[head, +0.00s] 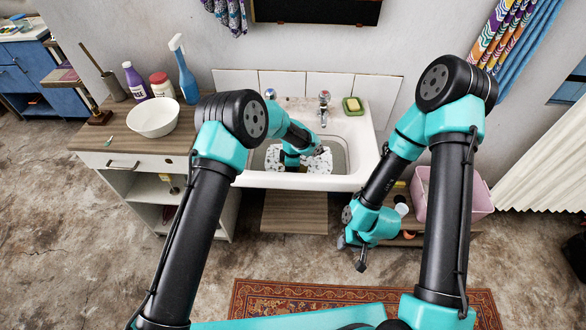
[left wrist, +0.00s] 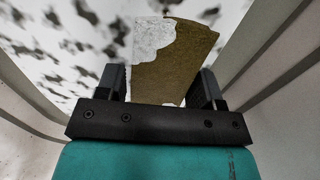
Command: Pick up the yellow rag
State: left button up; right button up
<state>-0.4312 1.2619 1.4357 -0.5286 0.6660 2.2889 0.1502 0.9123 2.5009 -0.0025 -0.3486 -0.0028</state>
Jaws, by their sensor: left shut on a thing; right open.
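An ochre-yellow piece with a ragged white patch, which looks like the yellow rag (left wrist: 172,72), shows between the fingers of my left gripper (left wrist: 160,88) in the left wrist view. That gripper is shut on it. In the head view my left gripper (head: 308,150) is down in the sink basin, and I cannot make out the rag there. White material with dark spots (head: 322,163) lies around the gripper in the basin. My right gripper (head: 361,262) is open, pointing down in front of a low shelf, right of the sink, away from the rag.
The white sink (head: 362,150) has raised walls around the basin. A green dish with a yellow block (head: 353,105) and a tap (head: 324,105) stand at its back. A white bowl (head: 153,118) and a blue spray bottle (head: 184,72) are on the left counter. A pink bin (head: 478,200) stands right.

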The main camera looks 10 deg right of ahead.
pick_arm(q)
notch_tip(320, 180, up, 10)
jog(key=shift+f, duration=0.15)
dwell(0.3)
dwell(0.5)
